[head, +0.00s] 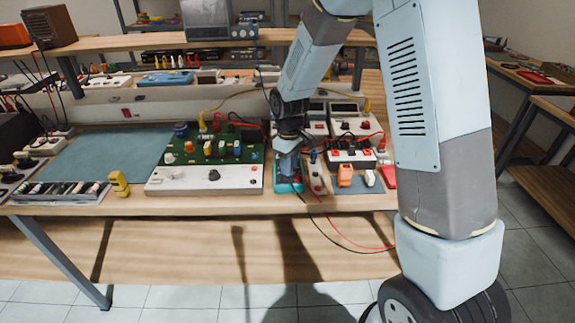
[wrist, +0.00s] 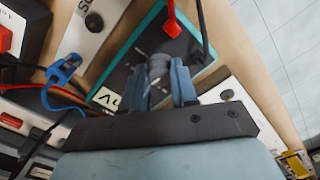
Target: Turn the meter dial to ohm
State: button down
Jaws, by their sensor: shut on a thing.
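The meter (head: 287,187) is a small dark unit with a teal edge, lying near the front edge of the bench. My gripper (head: 289,174) is over it, pointing down, and covers most of it in the head view. In the wrist view the meter (wrist: 122,72) fills the middle, with red and black plugs at one end. My gripper (wrist: 162,78) is shut on the dark round dial (wrist: 158,67), one blue finger on each side. A white label with a V (wrist: 107,98) shows beside the dial. The dial's pointer and the ohm mark cannot be made out.
A green circuit board unit (head: 205,165) stands close to the left of the meter. A narrow white strip (head: 315,173) and a socket block (head: 352,158) are close to the right. Red and black leads (head: 345,238) hang over the bench's front edge. A teal mat (head: 105,155) lies clear at left.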

jog(key=m, duration=0.4)
jog(key=shift+m, duration=0.3)
jog(key=m, duration=0.4)
jog(key=shift+m, duration=0.3)
jog(key=m, duration=0.4)
jog(key=shift+m, duration=2.1)
jog(key=c, duration=0.9)
grip_release()
jog(key=shift+o, duration=0.2)
notch_tip(320, 180, up, 14)
jog(key=shift+f, duration=0.15)
